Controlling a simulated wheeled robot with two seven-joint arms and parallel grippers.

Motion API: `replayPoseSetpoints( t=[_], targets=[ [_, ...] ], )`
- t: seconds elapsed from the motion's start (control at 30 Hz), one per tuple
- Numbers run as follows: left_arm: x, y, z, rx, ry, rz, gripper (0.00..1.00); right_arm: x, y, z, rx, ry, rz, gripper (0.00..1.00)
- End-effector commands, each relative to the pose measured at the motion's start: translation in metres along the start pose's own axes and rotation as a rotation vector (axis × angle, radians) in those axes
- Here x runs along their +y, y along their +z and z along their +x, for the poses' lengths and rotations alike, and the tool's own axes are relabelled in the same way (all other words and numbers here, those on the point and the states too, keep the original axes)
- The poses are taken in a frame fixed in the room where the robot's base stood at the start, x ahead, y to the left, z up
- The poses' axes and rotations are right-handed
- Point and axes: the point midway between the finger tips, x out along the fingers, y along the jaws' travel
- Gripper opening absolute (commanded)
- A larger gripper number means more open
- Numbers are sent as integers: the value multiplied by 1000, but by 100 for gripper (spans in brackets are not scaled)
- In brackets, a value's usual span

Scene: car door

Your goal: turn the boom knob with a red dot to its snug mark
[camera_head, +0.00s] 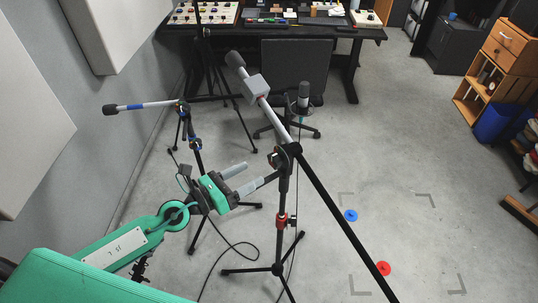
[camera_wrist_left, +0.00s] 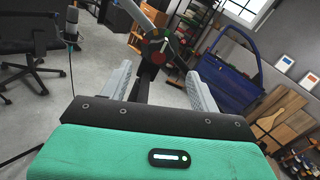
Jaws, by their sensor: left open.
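The nearer mic stand has a long boom (camera_head: 320,190) that slopes from upper left to lower right. A dark clutch knob (camera_head: 284,157) sits at its pivot. In the left wrist view the round knob (camera_wrist_left: 157,46) shows reddish and green patches and a pale line; the snug mark is too small to make out. My left gripper (camera_head: 262,171) is open and empty, just left of and below the pivot. In the wrist view its two grey fingers (camera_wrist_left: 158,82) stand wide apart, with the knob ahead between them, apart from both. My right gripper is not in view.
A second stand with blue parts (camera_head: 195,145) is at left, near my arm. A red collar (camera_head: 281,220) is on the nearer stand's post. Cables lie on the floor. A desk (camera_head: 352,34) and chair (camera_head: 295,75) stand behind. A blue car door (camera_wrist_left: 232,70) shows in the wrist view.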

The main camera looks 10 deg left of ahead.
Motion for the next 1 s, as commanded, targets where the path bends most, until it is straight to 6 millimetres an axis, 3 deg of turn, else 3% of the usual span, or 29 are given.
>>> replayPoseSetpoints(
  t=[0.1, 0.4, 0.83, 1.0],
  targets=[
    [-2, 6, 23, -2, -1, -2, 62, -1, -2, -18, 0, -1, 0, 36],
    [-1, 2, 65, -1, 0, -1, 62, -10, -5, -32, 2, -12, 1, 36],
    [0, -1, 75, 0, 0, -1, 62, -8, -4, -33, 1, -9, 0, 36],
    [0, -1, 74, 0, 0, -1, 31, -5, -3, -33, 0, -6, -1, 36]
  ],
)
